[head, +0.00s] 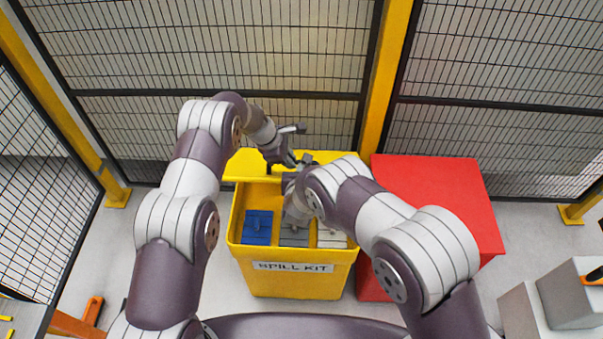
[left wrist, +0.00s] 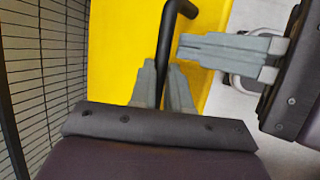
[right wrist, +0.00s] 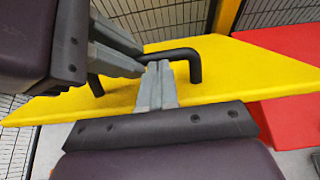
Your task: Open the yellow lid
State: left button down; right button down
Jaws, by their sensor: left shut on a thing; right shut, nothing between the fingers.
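The yellow lid (head: 239,164) stands raised at the back of the yellow spill kit bin (head: 290,284), so the inside of the bin shows. Its black bar handle is seen in the left wrist view (left wrist: 166,45) and the right wrist view (right wrist: 178,55). My left gripper (left wrist: 160,75) is shut on the handle, near one end of it. My right gripper (right wrist: 156,72) is shut and empty, close in front of the handle's middle; I cannot tell if it touches the lid. In the head view my arms hide the handle and part of the lid.
Blue (head: 257,227), grey (head: 295,236) and white (head: 331,238) items sit in the bin's compartments. A red box (head: 440,190) stands right beside the bin. Mesh fencing (head: 210,45) with a yellow post (head: 384,80) closes off the back. Grey blocks (head: 570,292) stand at lower right.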

jog(key=shift+w+r, duration=0.6)
pick_arm(q)
jog(key=c, duration=1.5)
grip_release()
jog(key=o, duration=0.4)
jog(key=shift+w+f, duration=0.15)
jog(key=shift+w, duration=0.05)
pick_arm(e)
jog(key=shift+w+f, duration=0.1)
jog(key=shift+f, duration=0.05)
